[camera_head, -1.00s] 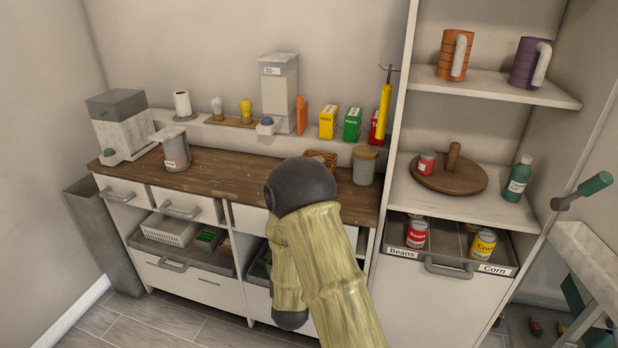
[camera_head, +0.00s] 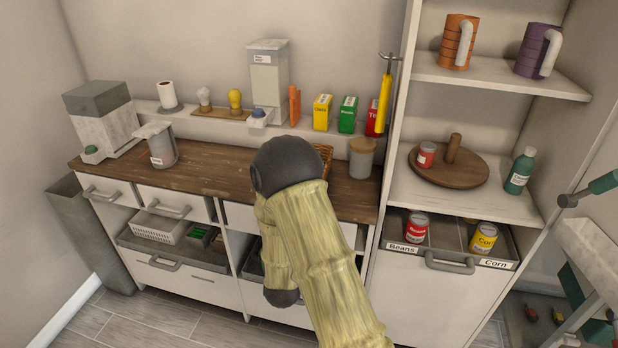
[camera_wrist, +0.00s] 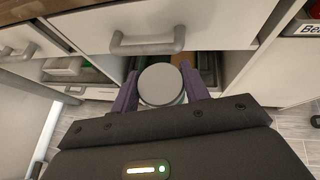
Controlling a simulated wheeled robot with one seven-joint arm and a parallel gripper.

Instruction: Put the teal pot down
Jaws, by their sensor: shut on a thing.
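My gripper (camera_wrist: 160,88) is shut on a round thing with a pale grey top (camera_wrist: 161,84), likely the teal pot. In the head view my arm hides the gripper and the held thing.
The wooden counter (camera_head: 221,172) carries a grey canister (camera_head: 162,149), a wood-lidded jar (camera_head: 361,160) and a basket (camera_head: 325,158). A pull-out tray (camera_head: 398,228) with cans stands open at right. The counter's middle left is clear.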

